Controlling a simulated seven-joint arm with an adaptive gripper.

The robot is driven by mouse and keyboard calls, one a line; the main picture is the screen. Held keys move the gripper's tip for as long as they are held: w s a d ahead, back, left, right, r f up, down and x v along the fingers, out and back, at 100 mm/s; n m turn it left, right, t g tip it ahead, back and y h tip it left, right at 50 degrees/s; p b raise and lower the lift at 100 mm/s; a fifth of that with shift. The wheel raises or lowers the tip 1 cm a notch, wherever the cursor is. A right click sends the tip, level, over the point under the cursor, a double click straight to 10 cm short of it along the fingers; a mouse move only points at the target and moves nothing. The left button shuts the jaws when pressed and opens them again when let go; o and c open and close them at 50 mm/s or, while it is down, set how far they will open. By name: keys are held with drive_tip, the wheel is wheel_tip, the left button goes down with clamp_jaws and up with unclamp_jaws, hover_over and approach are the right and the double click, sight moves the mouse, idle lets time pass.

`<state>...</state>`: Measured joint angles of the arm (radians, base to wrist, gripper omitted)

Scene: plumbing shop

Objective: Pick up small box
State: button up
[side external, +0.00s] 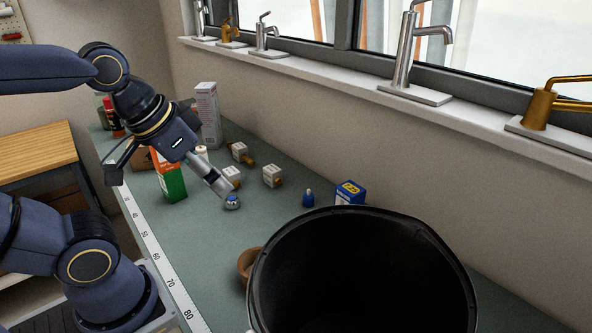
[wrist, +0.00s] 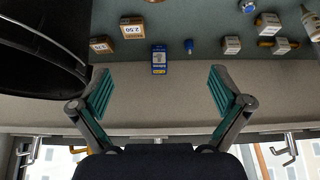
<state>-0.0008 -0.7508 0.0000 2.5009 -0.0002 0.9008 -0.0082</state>
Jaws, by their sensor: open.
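Several small boxes stand on the green bench, and I cannot tell which one the task names. A blue and yellow box (side external: 350,193) stands by the wall behind the black bucket; in the wrist view this blue box (wrist: 159,59) lies between the lines of my fingers, beyond them. Small white-labelled boxes (side external: 271,176) stand further along; one shows in the wrist view (wrist: 232,45). Two brown boxes with white labels (wrist: 132,30) sit near the bucket, hidden in the side view. My gripper (wrist: 160,74) is open and empty, its fingers spread wide, apart from every box.
A large black bucket (side external: 262,290) fills the near bench end. A blue bottle (side external: 308,198) stands near the blue box. A green-orange carton (side external: 171,184) and a tall white box (side external: 207,115) stand under my arm and behind it. Taps line the window sill (side external: 300,67).

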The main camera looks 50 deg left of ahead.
drive_tip(key=w+d+r+g, duration=0.1)
drive_tip(key=w+d+r, duration=0.1)
drive_tip(key=w, duration=0.6)
drive_tip(key=w+d+r+g, duration=0.1)
drive_tip(key=w+d, duration=0.1)
drive_tip(key=w, duration=0.6)
drive_tip(key=w+d+f+g, duration=0.35)
drive_tip(key=w+f, duration=0.35)
drive_tip(key=f, duration=0.8)
drive_tip(key=d+f, duration=0.1)
drive_tip(key=f, duration=0.9)
drive_tip(key=shift+d+f, duration=0.1)
drive_tip(key=shift+d, duration=0.25)
wheel_tip(320, 180, down, 6)
drive_tip(key=shift+a+r, duration=0.1)
drive_tip(key=shift+r, duration=0.05)
drive_tip(key=shift+c, duration=0.2)
drive_tip(key=c, duration=1.2)
